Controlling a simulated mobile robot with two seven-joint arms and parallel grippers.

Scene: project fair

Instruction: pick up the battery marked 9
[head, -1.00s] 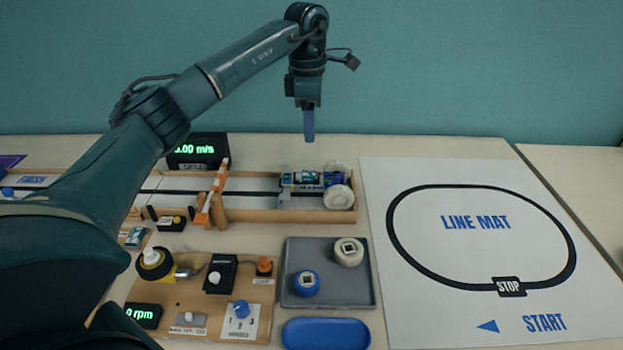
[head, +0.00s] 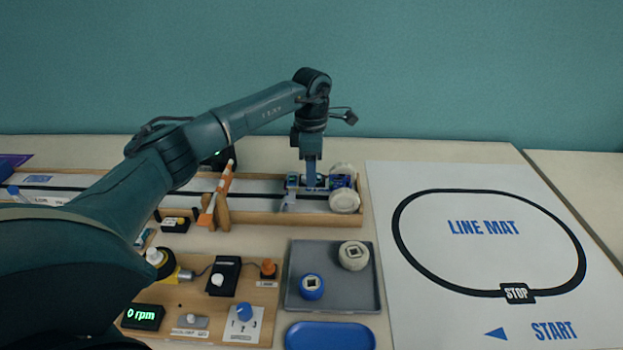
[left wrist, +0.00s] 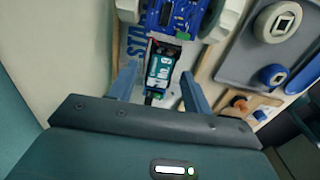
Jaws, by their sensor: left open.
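A teal-and-white battery (left wrist: 160,70) lies in a dark holder on the blue wheeled car, in the left wrist view; I cannot read its number surely. In the head view it is mostly hidden by my gripper. My left gripper (head: 311,186) is open and empty, pointing down over the car (head: 341,181). In the left wrist view its two fingers (left wrist: 159,68) are on either side of the battery, apart from it as far as I can see. My right gripper is not in view.
The car stands at the right end of a wood-edged track (head: 260,217). An orange-and-white striped barrier (head: 215,200) rises left of my gripper. In front are a grey tray (head: 335,290) with two wheels, a blue dish (head: 330,337) and a motor board. The line mat (head: 480,240) is clear.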

